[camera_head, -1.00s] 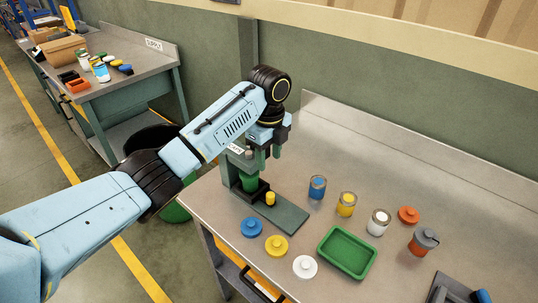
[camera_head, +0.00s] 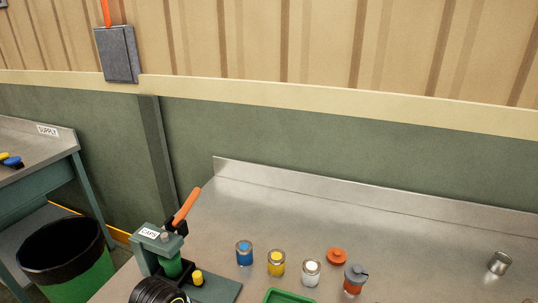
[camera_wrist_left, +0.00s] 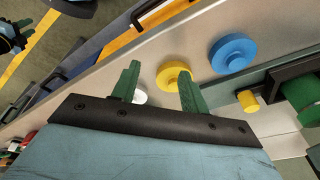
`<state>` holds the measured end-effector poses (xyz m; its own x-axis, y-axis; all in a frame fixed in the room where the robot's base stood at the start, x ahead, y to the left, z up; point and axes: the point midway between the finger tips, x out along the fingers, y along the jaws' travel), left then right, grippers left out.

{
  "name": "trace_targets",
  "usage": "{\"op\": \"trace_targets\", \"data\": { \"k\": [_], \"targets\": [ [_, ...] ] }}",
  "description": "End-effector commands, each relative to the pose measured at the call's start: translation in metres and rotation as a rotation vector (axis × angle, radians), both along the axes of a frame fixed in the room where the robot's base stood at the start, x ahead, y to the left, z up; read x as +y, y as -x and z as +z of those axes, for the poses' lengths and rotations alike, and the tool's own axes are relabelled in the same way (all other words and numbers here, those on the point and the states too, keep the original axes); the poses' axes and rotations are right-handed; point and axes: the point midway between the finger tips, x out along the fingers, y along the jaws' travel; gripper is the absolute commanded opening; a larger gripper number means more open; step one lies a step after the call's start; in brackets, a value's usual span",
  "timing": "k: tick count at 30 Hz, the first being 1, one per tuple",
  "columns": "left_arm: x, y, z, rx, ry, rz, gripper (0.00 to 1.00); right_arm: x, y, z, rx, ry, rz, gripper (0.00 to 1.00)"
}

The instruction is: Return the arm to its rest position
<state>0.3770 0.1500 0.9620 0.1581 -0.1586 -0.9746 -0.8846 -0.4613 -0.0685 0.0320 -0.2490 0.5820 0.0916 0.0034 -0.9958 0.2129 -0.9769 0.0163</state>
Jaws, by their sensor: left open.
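My left arm shows in the head view only as a black joint (camera_head: 158,291) at the bottom edge, in front of the green press. The left gripper (camera_wrist_left: 160,88) shows in the left wrist view with its two green fingers apart and nothing between them. Beyond its fingertips are a yellow lid (camera_wrist_left: 173,74) and a blue lid (camera_wrist_left: 232,53) on the bench. A white lid (camera_wrist_left: 139,97) is partly hidden behind one finger.
The press (camera_head: 160,240) with an orange handle stands at the bench's left. A green tray (camera_head: 290,296) is at the bottom edge. A bin (camera_head: 65,262) stands left.

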Motion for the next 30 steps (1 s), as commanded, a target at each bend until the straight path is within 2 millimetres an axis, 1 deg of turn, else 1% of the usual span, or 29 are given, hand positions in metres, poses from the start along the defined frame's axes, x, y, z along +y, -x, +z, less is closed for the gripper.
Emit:
{"op": "trace_targets", "data": {
  "k": [1,3,6,9,12,18,23,30],
  "targets": [
    [0.002,0.021,-0.005,0.003,0.021,0.083,0.44,0.000,0.000,0.000,0.000,0.000,0.000,0.32],
    [0.008,0.044,-0.008,-0.001,0.041,0.212,0.44,0.000,0.000,0.000,0.000,0.000,0.000,0.32],
    [0.019,0.074,-0.008,-0.008,0.063,0.385,0.44,0.000,0.000,0.000,0.000,0.000,0.000,0.32],
    [0.030,0.096,-0.004,-0.017,0.077,0.517,0.44,0.000,0.000,0.000,0.000,0.000,0.000,0.32],
    [0.039,0.114,-0.001,-0.023,0.082,0.622,0.44,0.000,0.000,0.000,0.000,0.000,0.000,0.32],
    [0.056,0.143,0.008,-0.038,0.087,0.795,0.44,0.000,0.000,0.000,0.000,0.000,0.000,0.32],
    [0.070,0.164,0.018,-0.056,0.086,0.917,0.44,0.000,0.000,0.000,0.000,0.000,0.000,0.32],
    [0.069,0.154,-0.036,-0.039,0.075,0.920,0.44,0.000,0.000,-0.009,0.000,-0.001,0.000,0.32]
  ]
}}
